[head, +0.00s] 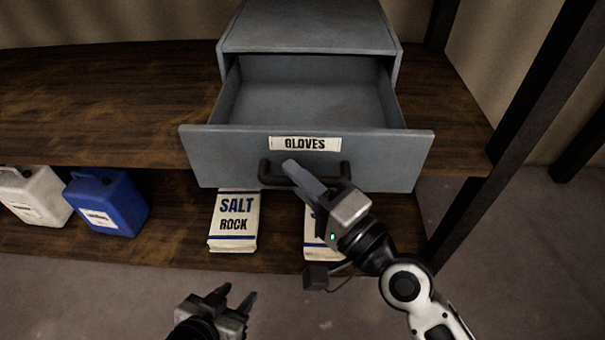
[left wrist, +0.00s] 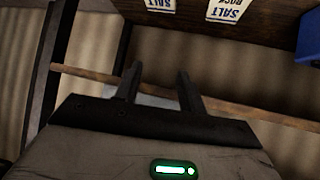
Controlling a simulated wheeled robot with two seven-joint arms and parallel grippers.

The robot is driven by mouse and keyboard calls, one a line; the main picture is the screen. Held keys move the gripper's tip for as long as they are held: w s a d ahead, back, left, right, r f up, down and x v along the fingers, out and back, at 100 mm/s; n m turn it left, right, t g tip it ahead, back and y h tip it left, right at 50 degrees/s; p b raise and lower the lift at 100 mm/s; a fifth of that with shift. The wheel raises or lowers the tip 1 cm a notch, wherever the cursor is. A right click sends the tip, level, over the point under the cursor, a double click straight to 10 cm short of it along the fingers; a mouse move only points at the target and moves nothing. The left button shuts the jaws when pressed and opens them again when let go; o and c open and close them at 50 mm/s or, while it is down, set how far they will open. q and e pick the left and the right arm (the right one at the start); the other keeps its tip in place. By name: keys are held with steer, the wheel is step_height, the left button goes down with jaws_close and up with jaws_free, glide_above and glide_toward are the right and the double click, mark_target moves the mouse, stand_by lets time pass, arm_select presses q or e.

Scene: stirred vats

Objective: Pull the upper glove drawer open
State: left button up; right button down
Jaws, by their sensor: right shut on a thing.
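The upper glove drawer (head: 225,157) is a grey drawer with a "GLOVES" label (head: 305,144) and a dark bar handle (head: 271,172). It stands pulled out of its grey cabinet (head: 308,32), and its inside looks empty. My right gripper (head: 303,178) is shut on the handle, and its fingers hide part of the bar. My left gripper (head: 234,297) is low in the head view, below the shelves and away from the drawer. Its two fingers stand apart with nothing between them; they also show in the left wrist view (left wrist: 158,85).
The cabinet stands on a wooden shelf (head: 100,100). On the lower shelf are a white jug (head: 32,195), a blue jug (head: 106,203) and two salt bags (head: 234,220), one partly behind my right gripper. A dark post (head: 505,135) rises at the right. The floor (head: 540,260) there is clear.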

arm_select(q)
steer(key=shift+s+d, duration=0.1)
steer(key=shift+s, duration=0.05)
arm_select(e)
steer(key=c, duration=1.4)
jaws_free()
arm_select(q)
steer(key=shift+r, duration=0.1)
arm_select(e)
steer(key=shift+s+d, duration=0.1)
steer(key=shift+s+d+f, duration=0.2)
steer(key=shift+d, duration=0.05)
arm_select(q)
steer(key=shift+w+d+f+n+t+h+b, duration=0.2)
steer(key=shift+f+b, duration=0.3)
steer(key=shift+b, duration=1)
steer(key=shift+w+d+f+n+t+h+b, duration=0.1)
steer(key=shift+w+d+f+t+b, duration=0.3)
steer(key=shift+b, duration=1.1)
arm_select(e)
steer(key=v, duration=1.5)
steer(key=shift+r, duration=0.2)
arm_select(q)
steer(key=shift+s+a+f+g, duration=0.1)
steer(key=shift+s+a+g, duration=0.1)
steer(key=shift+g, duration=0.1)
